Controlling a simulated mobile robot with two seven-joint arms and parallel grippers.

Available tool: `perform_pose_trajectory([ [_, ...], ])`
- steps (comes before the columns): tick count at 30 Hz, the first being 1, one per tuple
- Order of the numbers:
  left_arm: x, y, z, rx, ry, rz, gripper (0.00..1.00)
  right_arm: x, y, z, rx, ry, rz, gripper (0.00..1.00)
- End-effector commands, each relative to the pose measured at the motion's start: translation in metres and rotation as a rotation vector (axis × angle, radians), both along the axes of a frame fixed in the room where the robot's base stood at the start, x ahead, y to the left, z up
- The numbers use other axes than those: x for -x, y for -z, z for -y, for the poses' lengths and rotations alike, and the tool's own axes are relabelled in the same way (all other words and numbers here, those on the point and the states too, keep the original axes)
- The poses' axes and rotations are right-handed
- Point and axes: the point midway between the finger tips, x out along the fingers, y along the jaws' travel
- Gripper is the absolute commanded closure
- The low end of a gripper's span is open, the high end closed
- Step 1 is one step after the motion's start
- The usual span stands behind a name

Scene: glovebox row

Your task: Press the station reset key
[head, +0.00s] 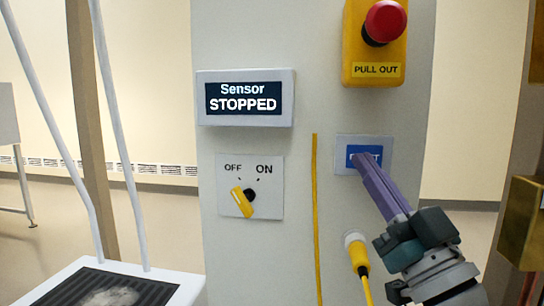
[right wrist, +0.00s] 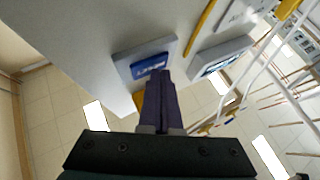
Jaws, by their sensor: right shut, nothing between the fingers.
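The reset key is a blue key (head: 356,150) on a light grey plate (head: 384,146), set in the tall grey panel. It also shows in the right wrist view as a blue block (right wrist: 150,66) just beyond my fingertips. My right gripper (head: 366,160) is shut and empty, and its purple fingers point at the key. The fingertips cover the key's lower right part in the head view. I cannot tell whether they touch it. A display (head: 244,115) reads "Sensor STOPPED". My left gripper is not in view.
A red mushroom button (head: 385,21) on a yellow box (head: 374,72) labelled "PULL OUT" sits above the key. An OFF/ON switch (head: 242,202) is left of it. A yellow plug with a cable (head: 357,252) is below. A brass-coloured box (head: 520,222) stands at the right.

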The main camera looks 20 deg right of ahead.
Motion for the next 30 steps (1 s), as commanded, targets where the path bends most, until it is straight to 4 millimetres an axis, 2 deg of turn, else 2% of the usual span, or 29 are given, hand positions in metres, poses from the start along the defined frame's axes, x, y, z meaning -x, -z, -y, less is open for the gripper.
perform_pose_trajectory([
  [30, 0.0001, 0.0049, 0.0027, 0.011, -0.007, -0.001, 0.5, -0.0063, 0.0011, 0.0084, 0.007, 0.01, -0.003, 1.0],
])
